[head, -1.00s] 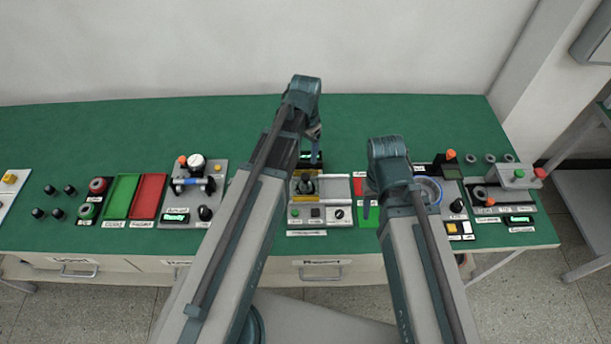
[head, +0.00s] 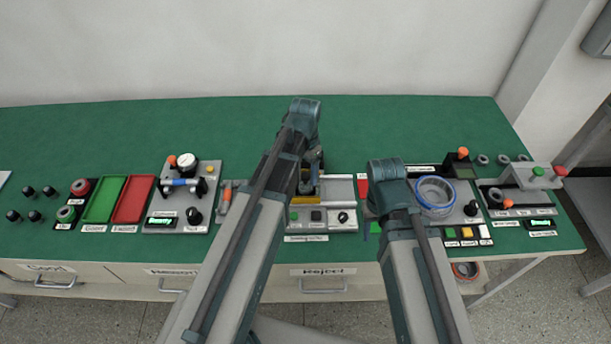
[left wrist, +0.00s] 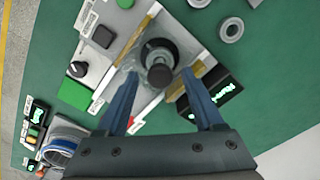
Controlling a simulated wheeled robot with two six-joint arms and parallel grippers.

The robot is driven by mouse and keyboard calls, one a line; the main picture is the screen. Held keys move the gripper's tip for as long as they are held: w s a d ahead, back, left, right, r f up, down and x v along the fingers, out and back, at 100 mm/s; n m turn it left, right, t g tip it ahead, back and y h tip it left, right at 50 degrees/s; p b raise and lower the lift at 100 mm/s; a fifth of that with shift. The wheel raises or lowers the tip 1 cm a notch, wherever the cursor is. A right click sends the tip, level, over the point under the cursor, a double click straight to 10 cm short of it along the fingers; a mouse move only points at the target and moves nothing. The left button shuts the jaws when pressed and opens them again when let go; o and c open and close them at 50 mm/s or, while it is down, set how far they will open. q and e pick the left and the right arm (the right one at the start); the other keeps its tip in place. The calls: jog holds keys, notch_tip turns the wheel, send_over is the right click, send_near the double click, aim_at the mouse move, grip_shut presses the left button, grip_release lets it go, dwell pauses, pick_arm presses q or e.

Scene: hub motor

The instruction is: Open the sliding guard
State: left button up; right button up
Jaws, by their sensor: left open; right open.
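The middle station (head: 340,190) has a pale sliding plate, a yellow-edged left part and a front panel with buttons and a black knob. My left gripper (head: 312,178) is over its left part and hides much of it. In the left wrist view my open left gripper (left wrist: 160,75) has its fingers on either side of a dark round part (left wrist: 160,70) inside a clear housing with yellow strips (left wrist: 140,38). I cannot tell whether they touch it. My right gripper (head: 372,215) is mostly hidden by its own arm, right of the station, and looks empty.
A station with a gauge (head: 187,160) and green and red trays (head: 103,200) are to the left. The green bench (head: 240,115) is clear at the back.

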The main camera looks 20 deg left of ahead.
pick_arm(q)
grip_shut()
dwell(0.3)
jog(key=shift+d, duration=0.1)
dwell(1.0)
